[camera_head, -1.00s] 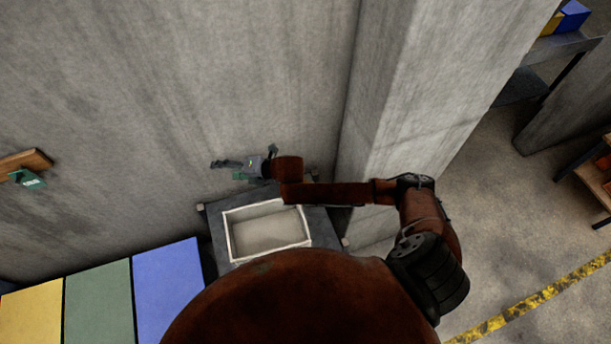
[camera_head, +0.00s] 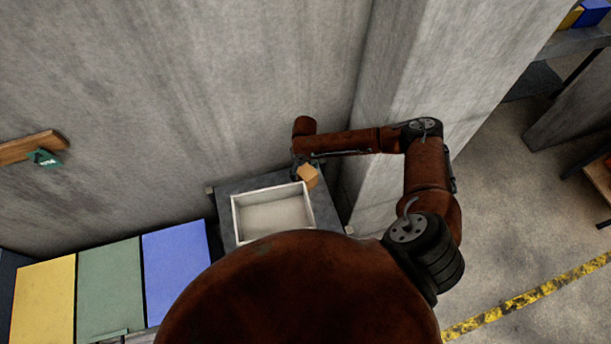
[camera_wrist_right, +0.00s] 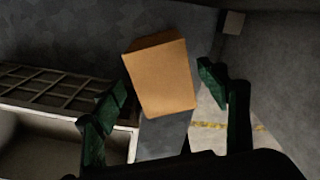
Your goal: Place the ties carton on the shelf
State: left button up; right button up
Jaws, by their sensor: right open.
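A small brown carton (camera_head: 308,177), seemingly the ties carton, is at the back right corner of a dark grey stand, behind a white tray. My right gripper (camera_head: 301,170) points down at the carton, partly hidden by its own arm. In the right wrist view the carton (camera_wrist_right: 162,80) shows between the two green fingers of the open right gripper (camera_wrist_right: 162,84), with a gap visible on either side. No print is readable on it. A wooden wall shelf (camera_head: 30,147) with a green tag is at the far left. My left gripper is not seen.
The white empty tray (camera_head: 235,222) sits on the grey stand (camera_head: 224,200), close to the carton. A concrete wall is behind, and a pillar (camera_head: 400,80) stands to the right. Yellow, green and blue panels (camera_head: 175,270) lie at the lower left.

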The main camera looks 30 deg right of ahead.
jog(key=f+p, duration=0.1)
jog(key=f, duration=0.3)
jog(key=shift+d+f, duration=0.1)
jog(key=shift+d, duration=0.1)
jog(key=c, duration=1.5)
jog(key=shift+c, duration=0.6)
jog(key=shift+w, duration=0.1)
